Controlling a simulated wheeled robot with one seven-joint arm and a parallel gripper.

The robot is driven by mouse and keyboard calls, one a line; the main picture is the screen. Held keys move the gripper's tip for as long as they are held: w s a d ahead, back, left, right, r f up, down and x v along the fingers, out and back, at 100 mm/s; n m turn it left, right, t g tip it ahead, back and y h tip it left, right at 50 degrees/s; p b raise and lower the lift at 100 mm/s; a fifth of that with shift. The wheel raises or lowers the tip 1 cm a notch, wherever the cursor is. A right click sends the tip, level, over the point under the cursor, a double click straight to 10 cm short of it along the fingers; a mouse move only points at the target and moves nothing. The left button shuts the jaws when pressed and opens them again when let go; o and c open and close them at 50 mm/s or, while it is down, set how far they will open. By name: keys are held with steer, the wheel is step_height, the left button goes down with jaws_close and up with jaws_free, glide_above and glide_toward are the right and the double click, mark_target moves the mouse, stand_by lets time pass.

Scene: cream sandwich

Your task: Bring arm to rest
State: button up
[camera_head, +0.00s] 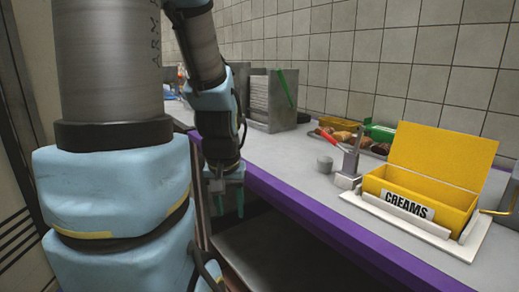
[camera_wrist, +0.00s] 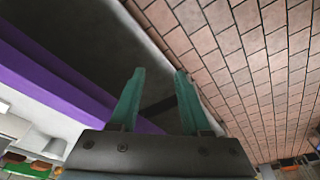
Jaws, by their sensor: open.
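My gripper (camera_head: 229,203) hangs low beside the purple-edged front of the counter in the head view, fingers pointing down. In the wrist view my gripper (camera_wrist: 158,75) shows two teal fingers standing apart with nothing between them. My arm, with blue joints and grey links, fills the left of the head view and hides what is behind it.
The counter (camera_head: 300,180) runs along the tiled wall. On it are a yellow box labelled CREAMS (camera_head: 430,175), a red-handled device (camera_head: 348,165), a small grey cylinder (camera_head: 325,163) and a metal rack (camera_head: 268,100). The wrist view shows brick-like tiled floor (camera_wrist: 250,50).

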step_height(320, 180, down, 31)
steer(key=s+g+b, duration=0.1)
steer(key=s+b, duration=0.1)
steer(key=b, duration=2.7)
step_height(320, 180, up, 37)
steer(key=p, duration=3.7)
steer(key=shift+w+f, duration=0.15)
steer(key=shift+w, duration=0.1)
steer(key=shift+d, duration=0.2)
